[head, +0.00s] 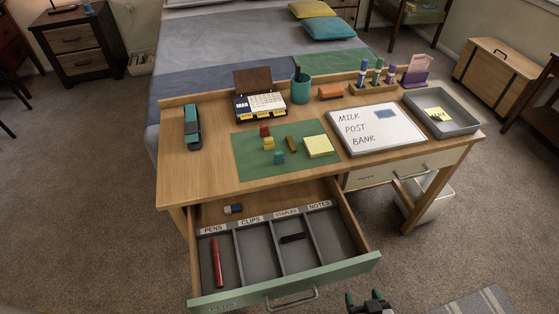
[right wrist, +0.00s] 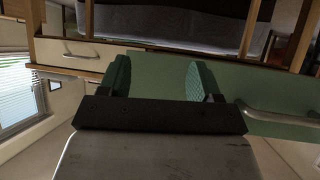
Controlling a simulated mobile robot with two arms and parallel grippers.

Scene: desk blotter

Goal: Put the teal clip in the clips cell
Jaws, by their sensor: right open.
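The small teal clip (head: 279,157) lies on the green blotter (head: 248,172) on the desk, near the blotter's front edge. The clips cell (head: 258,258) is the second from the left in the open drawer, and it looks empty. My right gripper (head: 368,298) is low in front of the drawer's right end, well away from the clip. In the right wrist view it (right wrist: 158,80) is open and empty, with the green drawer front (right wrist: 155,72) beyond its fingers. My left gripper is not in view.
Red (head: 265,131), yellow (head: 269,144) and brown (head: 291,144) pieces and a yellow note pad (head: 318,146) lie near the clip. The pens cell holds a red pen (head: 217,262); the staples cell holds a black item (head: 292,238). A whiteboard (head: 375,128) lies right of the blotter.

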